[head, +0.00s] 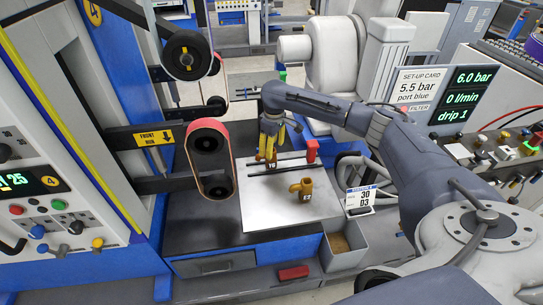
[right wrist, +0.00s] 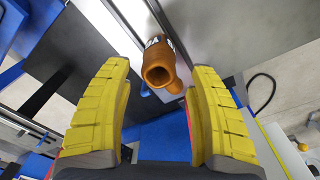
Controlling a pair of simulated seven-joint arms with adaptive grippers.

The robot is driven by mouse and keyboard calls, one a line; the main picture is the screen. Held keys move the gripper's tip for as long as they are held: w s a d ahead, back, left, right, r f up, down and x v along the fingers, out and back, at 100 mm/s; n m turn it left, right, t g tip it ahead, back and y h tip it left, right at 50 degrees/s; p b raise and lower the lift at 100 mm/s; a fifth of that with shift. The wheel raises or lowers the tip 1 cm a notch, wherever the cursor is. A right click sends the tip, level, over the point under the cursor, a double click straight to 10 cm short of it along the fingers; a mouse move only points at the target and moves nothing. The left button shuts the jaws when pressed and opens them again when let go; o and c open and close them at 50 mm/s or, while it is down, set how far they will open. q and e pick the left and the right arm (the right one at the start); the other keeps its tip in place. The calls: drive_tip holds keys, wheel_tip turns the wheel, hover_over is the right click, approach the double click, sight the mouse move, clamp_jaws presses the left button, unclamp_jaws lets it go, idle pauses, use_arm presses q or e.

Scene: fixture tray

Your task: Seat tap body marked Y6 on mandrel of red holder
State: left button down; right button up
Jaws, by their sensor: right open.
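My right gripper (head: 271,146) has yellow fingers and reaches down over the back left of the metal tray (head: 262,212). It is open. A brown-orange tap body (head: 271,163) with a small label stands just below the fingers; its mark is too small to read surely. The right wrist view shows a tap body (right wrist: 158,68) just beyond and between the open fingertips (right wrist: 160,85), its label partly cut off. My left gripper is out of view.
A dark rail (head: 285,170) crosses the tray's back. A red-rimmed belt arm (head: 209,160) stands close on the left. A grey bin (head: 343,256) and a number card (head: 361,199) are at right. The tray's front is clear.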

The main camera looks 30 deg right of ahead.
drive_tip(key=shift+s+r, duration=0.1)
drive_tip(key=shift+r, duration=1.75)
drive_tip(key=shift+d, duration=0.1)
